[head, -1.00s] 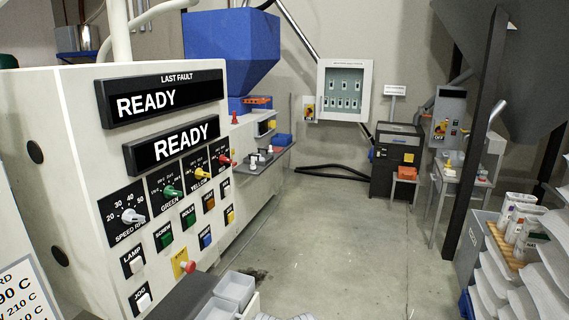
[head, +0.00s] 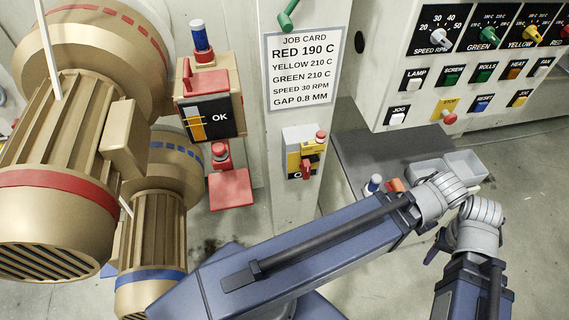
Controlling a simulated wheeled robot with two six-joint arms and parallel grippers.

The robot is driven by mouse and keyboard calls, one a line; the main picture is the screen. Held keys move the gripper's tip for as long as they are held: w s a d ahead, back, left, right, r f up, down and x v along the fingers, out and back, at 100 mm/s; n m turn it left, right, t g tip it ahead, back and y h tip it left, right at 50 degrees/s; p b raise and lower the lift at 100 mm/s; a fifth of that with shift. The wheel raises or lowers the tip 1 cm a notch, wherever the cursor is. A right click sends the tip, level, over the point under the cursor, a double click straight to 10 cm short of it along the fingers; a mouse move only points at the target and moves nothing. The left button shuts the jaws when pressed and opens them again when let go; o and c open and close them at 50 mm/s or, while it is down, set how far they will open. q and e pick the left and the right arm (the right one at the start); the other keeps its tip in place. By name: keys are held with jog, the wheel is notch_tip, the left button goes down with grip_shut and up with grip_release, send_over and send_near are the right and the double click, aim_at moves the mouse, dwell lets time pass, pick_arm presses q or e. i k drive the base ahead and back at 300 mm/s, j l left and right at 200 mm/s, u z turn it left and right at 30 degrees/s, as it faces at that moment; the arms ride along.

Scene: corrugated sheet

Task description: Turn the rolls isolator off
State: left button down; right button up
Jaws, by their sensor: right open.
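A yellow isolator switch (head: 303,158) with a red handle is on the pale post, below the job card. The handle stands about upright and covers part of the lettering, so I cannot read its setting. A round red button (head: 320,136) sits at its upper right. No label naming the rolls is readable on it. My right arm (head: 320,240) crosses the lower picture and bends down at the right. My right gripper is open, away from the switch and touching nothing I can see; its fingertips are hard to make out. My left gripper is not in view.
Large tan motors (head: 60,150) fill the left. The job card (head: 304,68) hangs above the switch. The control panel (head: 480,75) is at upper right. Grey trays (head: 465,163) sit on a dark table (head: 375,150) right of the post.

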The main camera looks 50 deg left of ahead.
aim_at(305, 165)
jog(key=u, duration=1.35)
